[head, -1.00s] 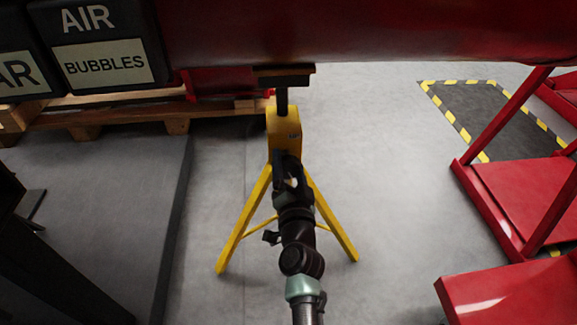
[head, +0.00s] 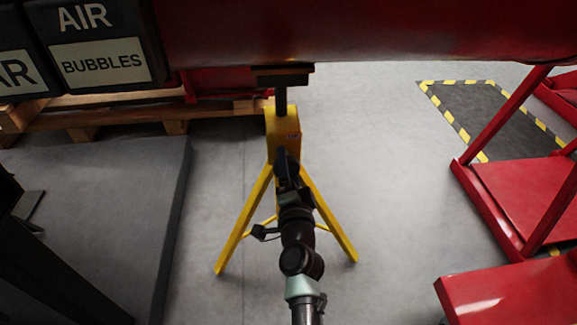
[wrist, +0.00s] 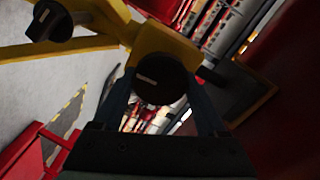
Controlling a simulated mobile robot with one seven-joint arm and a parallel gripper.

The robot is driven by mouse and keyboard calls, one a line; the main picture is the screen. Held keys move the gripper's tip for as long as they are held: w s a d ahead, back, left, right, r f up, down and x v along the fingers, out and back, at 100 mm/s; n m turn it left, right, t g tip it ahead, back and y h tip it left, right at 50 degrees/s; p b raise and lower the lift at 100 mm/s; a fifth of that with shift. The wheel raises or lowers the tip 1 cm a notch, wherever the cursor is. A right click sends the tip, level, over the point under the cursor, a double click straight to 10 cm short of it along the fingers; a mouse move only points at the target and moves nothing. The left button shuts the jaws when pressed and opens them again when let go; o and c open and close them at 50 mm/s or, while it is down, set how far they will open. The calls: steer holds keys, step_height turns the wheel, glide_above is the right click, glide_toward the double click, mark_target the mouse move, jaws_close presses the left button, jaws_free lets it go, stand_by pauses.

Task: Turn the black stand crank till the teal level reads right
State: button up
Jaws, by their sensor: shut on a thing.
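A yellow stand (head: 283,124) on splayed legs stands mid-frame in the head view, its dark post and top plate (head: 283,78) under a large red body. The black crank (wrist: 160,78) shows in the wrist view as a round knob with a pale mark, on the yellow stand housing (wrist: 168,40). My gripper (wrist: 164,84) has its blue-grey fingers on either side of this knob and is shut on it. In the head view my gripper (head: 288,166) covers the stand's front, hiding the crank. I cannot make out a teal level in either view.
A second black knob (wrist: 55,22) sits on yellow metal at upper left in the wrist view. Black boxes reading AIR and BUBBLES (head: 104,62) rest on a wooden pallet (head: 150,112). Red steel frames (head: 515,205) stand at right. Grey floor around the stand is clear.

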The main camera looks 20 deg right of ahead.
steer(key=shift+f, duration=0.1)
steer(key=o, duration=1.3)
steer(key=p+v, duration=0.2)
steer(key=v, duration=1.1)
